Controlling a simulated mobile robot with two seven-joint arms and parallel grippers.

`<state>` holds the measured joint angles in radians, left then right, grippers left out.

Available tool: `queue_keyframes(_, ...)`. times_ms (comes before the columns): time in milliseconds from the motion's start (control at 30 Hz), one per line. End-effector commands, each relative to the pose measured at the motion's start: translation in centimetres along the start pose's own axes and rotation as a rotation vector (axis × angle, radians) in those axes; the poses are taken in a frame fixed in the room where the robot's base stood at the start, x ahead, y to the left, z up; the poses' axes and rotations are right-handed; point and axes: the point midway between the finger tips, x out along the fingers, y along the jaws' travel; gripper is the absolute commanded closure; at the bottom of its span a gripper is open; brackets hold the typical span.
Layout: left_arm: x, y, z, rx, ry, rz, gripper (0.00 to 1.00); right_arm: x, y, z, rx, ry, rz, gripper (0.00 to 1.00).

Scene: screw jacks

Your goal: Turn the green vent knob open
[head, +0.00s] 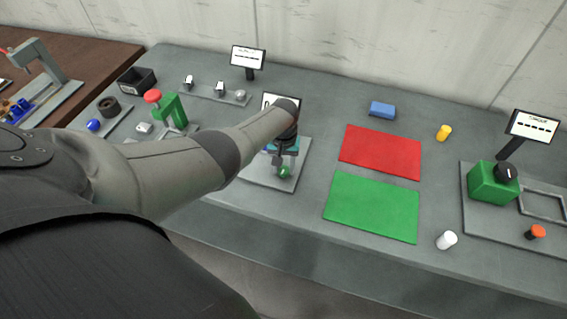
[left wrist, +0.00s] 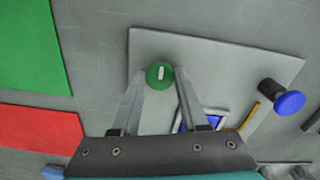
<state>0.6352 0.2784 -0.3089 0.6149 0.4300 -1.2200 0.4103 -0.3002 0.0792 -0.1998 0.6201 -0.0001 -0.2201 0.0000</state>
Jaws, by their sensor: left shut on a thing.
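The green vent knob (left wrist: 160,73) is a small round knob with a white mark on top, above a light grey plate (left wrist: 150,48). It also shows in the head view (head: 284,173) near the front of that plate. My left gripper (left wrist: 161,78) reaches down over the plate and is shut on the knob, with one fingertip on each side. In the head view my forearm and wrist hide much of the plate and whatever stands behind the knob. The white mark runs roughly up and down in the left wrist view. My right gripper is not in view.
Right of the plate lie a red mat (head: 381,152) and a green mat (head: 371,207). A green box with a black knob (head: 492,184) stands far right.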

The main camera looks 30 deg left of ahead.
Motion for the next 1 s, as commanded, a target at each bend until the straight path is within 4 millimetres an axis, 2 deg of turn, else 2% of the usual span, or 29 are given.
queue_keyframes(367, -0.14, 0.03, -0.2, -0.009, 0.005, 0.002, 1.0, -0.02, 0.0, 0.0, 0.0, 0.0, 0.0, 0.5)
queue_keyframes(400, -0.15, 0.03, -0.21, -0.009, 0.005, 0.002, 0.53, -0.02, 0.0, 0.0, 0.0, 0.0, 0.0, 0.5)
queue_keyframes(633, -0.09, 0.0, -0.12, -0.007, 0.003, 0.001, 0.27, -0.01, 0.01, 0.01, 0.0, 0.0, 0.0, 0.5)
queue_keyframes(867, -0.06, -0.01, -0.07, -0.006, 0.002, 0.001, 0.26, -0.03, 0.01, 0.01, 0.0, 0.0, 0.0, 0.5)
queue_keyframes(1000, -0.69, -0.02, -0.06, -0.005, 0.002, 0.001, 0.26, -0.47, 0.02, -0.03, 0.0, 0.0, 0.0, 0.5)
